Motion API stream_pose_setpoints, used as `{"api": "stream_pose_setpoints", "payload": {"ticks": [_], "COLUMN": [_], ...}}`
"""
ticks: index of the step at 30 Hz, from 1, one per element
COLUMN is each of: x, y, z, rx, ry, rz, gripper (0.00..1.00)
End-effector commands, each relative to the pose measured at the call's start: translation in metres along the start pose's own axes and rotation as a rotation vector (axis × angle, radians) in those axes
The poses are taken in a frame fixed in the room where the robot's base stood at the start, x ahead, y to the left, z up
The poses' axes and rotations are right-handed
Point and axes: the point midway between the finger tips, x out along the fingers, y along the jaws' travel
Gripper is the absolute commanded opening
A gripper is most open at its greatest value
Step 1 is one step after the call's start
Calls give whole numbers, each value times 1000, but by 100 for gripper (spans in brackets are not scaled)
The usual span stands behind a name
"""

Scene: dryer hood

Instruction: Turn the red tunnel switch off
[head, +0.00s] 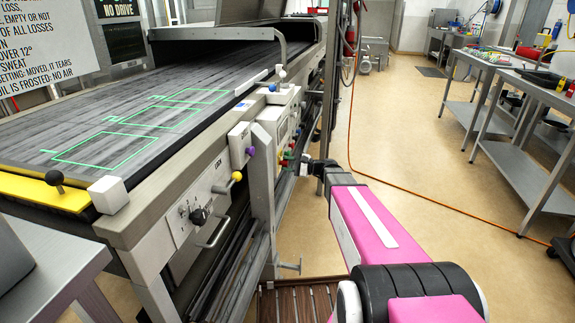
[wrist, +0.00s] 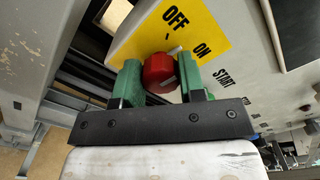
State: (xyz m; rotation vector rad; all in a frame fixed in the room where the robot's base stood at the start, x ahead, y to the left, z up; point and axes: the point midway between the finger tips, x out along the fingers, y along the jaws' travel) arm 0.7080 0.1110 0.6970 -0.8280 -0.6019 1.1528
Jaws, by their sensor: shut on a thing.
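The red tunnel switch (wrist: 159,72) is a round red knob on a pale panel in the wrist view. A yellow label (wrist: 213,32) beside it reads OFF, then ON, with START printed further along the panel. My gripper (wrist: 159,63) has its two green fingers on either side of the knob and is shut on it. A pale line shows on the knob's lower right side; which word it marks is hard to tell. In the head view my pink arm reaches to the machine's side, and I cannot make out the switch clearly there.
The long dryer machine with a dark conveyor belt (head: 135,105) fills the left in the head view. Its side carries a black knob (head: 199,215) and a handle (head: 216,233). An orange cable (head: 430,194) crosses open floor. Steel benches (head: 520,160) stand at right.

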Motion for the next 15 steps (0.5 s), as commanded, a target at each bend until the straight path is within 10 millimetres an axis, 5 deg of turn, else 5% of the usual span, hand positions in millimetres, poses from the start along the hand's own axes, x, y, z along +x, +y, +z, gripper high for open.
{"api": "stream_pose_setpoints", "payload": {"ticks": [15], "x": [0], "y": [3], "z": [0], "rx": [-487], "ry": [0], "rz": [1], "gripper": [13]}}
